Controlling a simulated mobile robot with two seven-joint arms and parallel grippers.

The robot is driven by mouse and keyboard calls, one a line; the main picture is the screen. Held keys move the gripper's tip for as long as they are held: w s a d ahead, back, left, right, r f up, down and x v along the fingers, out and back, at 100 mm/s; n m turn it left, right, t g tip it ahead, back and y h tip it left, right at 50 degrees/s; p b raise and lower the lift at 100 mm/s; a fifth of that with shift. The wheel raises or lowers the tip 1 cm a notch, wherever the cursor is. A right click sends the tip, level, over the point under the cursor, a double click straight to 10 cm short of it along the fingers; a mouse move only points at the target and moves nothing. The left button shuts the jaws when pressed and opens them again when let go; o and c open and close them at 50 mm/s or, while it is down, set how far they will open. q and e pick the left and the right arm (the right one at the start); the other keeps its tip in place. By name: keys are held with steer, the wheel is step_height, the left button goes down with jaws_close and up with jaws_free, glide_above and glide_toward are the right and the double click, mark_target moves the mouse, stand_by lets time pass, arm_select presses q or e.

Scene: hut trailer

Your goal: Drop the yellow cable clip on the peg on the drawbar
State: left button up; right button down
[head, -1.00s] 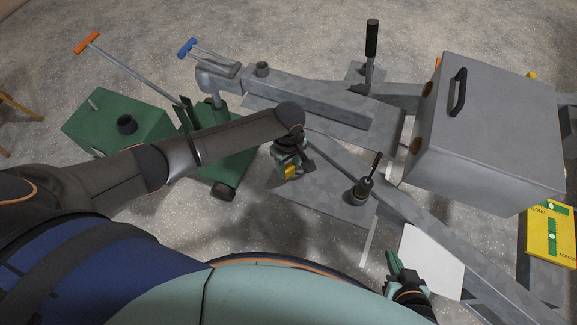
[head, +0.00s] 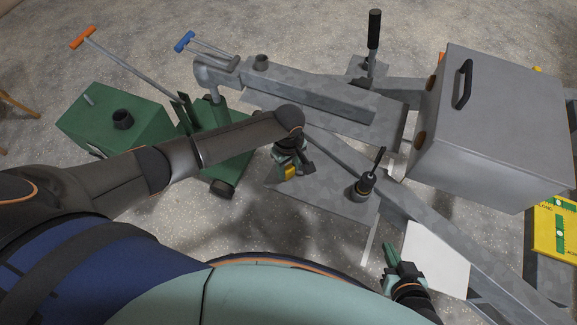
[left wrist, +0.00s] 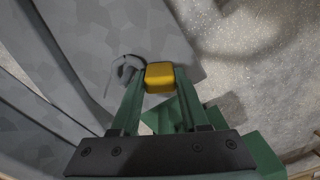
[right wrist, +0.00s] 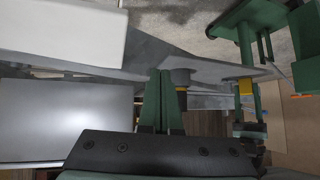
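In the left wrist view the clip (left wrist: 158,77) sits between the two green fingers. A small grey rounded piece (left wrist: 124,70) on the plate shows just left of it; I cannot tell whether it is the peg. The right wrist view also shows the clip (right wrist: 246,86). My right gripper (head: 391,250) is shut and empty, low at the front, beside a white panel.
A black post with a yellow band (head: 364,185) stands on the plate, right of my left gripper. A large grey box (head: 490,130) is at the right. A green box (head: 110,125) and a T-handled rod (head: 84,37) are at the left. The white panel (head: 436,258) is near my right gripper.

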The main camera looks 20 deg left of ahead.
mark_target(288, 168)
arm_select(q)
steer(key=o, duration=0.5)
arm_select(e)
steer(key=shift+s+f, duration=0.15)
steer(key=shift+s, duration=0.1)
arm_select(q)
steer(key=shift+r, duration=0.1)
arm_select(e)
steer(key=shift+d, duration=0.1)
arm_select(q)
steer(key=shift+w+r, duration=0.1)
steer(key=shift+r, duration=0.2)
step_height(288, 168, up, 12)
steer(key=p, duration=0.3)
steer(key=shift+f, duration=0.15)
arm_select(e)
steer(key=shift+s+d+r+h, duration=0.2)
steer(key=shift+d+r, duration=0.1)
steer(key=shift+r, duration=0.2)
steer(key=shift+s+d+r+h, duration=0.15)
steer(key=shift+d+r, duration=0.15)
steer(key=shift+r, duration=0.2)
